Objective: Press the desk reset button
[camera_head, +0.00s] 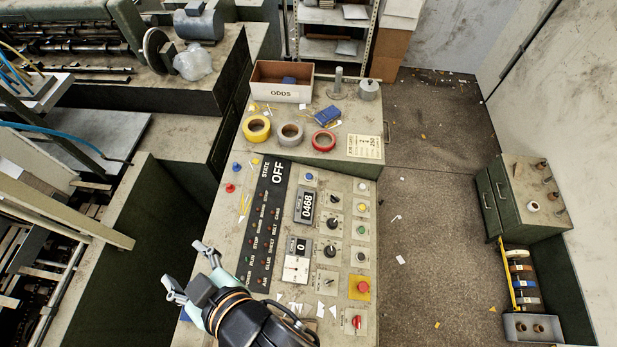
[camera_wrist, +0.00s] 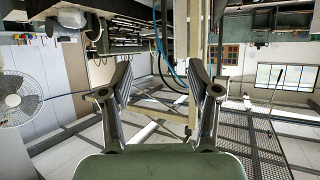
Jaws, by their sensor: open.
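The control desk (camera_head: 331,262) has a sloped grey panel with several coloured buttons. A red mushroom button sits on a yellow plate (camera_head: 361,289) at the lower right, with another red button (camera_head: 356,321) below it. A green button (camera_head: 361,230), a yellow button (camera_head: 361,207) and a blue button (camera_head: 309,176) are higher up. Labels are too small to tell which is reset. My gripper (camera_head: 184,267) is open and empty at the desk's lower left edge, apart from these buttons. The wrist view shows its spread fingers (camera_wrist: 160,85) and no button.
A black strip (camera_head: 262,228) reads STATE OFF. Tape rolls (camera_head: 290,134), an ODDS box (camera_head: 281,92) and a metal post (camera_head: 338,82) stand on the desk's back shelf. Machinery is at left. Open floor (camera_head: 430,220) lies right of the desk, before a green cabinet (camera_head: 507,200).

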